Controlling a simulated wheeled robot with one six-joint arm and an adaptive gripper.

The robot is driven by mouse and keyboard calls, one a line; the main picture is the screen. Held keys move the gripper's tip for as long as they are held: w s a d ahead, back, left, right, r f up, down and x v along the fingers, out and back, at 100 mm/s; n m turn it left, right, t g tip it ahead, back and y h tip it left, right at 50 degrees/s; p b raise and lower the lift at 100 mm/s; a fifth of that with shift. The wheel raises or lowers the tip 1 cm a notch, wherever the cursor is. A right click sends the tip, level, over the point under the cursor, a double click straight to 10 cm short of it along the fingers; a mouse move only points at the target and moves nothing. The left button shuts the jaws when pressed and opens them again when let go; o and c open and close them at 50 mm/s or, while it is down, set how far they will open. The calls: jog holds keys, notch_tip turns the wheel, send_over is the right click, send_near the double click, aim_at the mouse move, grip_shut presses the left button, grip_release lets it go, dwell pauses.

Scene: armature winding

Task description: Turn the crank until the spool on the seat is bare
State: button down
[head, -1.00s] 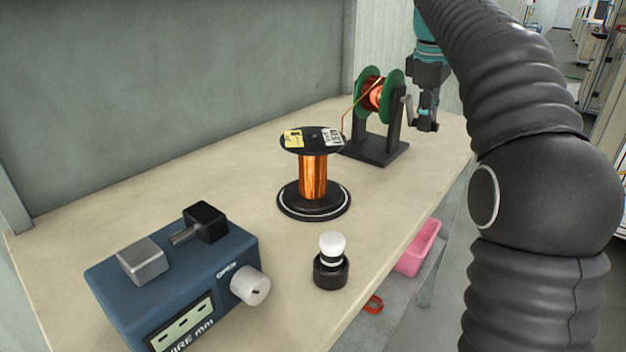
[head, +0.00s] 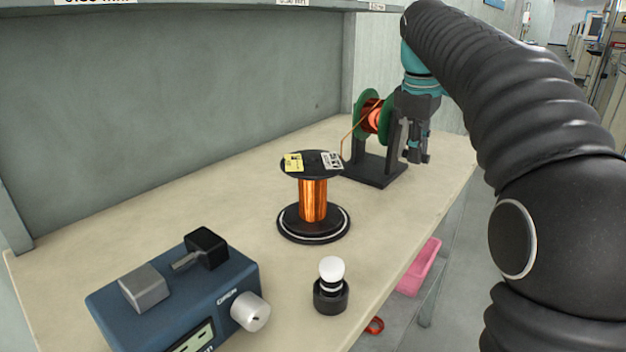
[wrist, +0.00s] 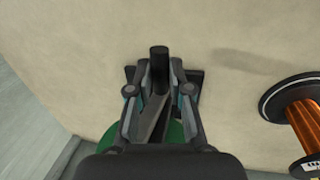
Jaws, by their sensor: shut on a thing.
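The winder, a black stand with a green-flanged reel (head: 361,113) wound with copper wire, stands at the far end of the bench. My gripper (head: 416,158) is at its right side. In the wrist view my gripper (wrist: 160,95) is shut on the dark crank handle (wrist: 159,56); the crank is mostly hidden by my gripper in the head view. The spool (head: 313,200), with black flanges and labels on top, stands upright on the round black seat (head: 290,232). Copper wire still covers its core. A wire runs near its top flange up to the winder reel.
A blue wire meter (head: 130,305) with a knob sits at the front left. A small black holder with a white cap (head: 332,269) stands near the bench's right edge. A pink bin (head: 419,268) is below the bench. A grey panel (head: 180,100) backs the bench.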

jog(key=shift+s+a+r+p, duration=0.2)
jog(key=shift+s+r+p, duration=0.05)
jog(key=shift+s+p, duration=0.1)
jog(key=shift+s+a+b, duration=0.35)
jog(key=shift+s+b, duration=0.1)
jog(key=shift+b, duration=0.15)
notch_tip(320, 180, up, 7)
jog(key=s+a+p, duration=0.2)
jog(key=s, duration=0.1)
jog(key=w+d+r, duration=0.3)
jog(key=w+r, duration=0.1)
jog(key=w, duration=0.1)
jog(key=shift+w+d+r, duration=0.2)
jog(key=shift+d+r, duration=0.05)
jog(key=shift+d, duration=0.1)
jog(key=c, duration=1)
grip_release()
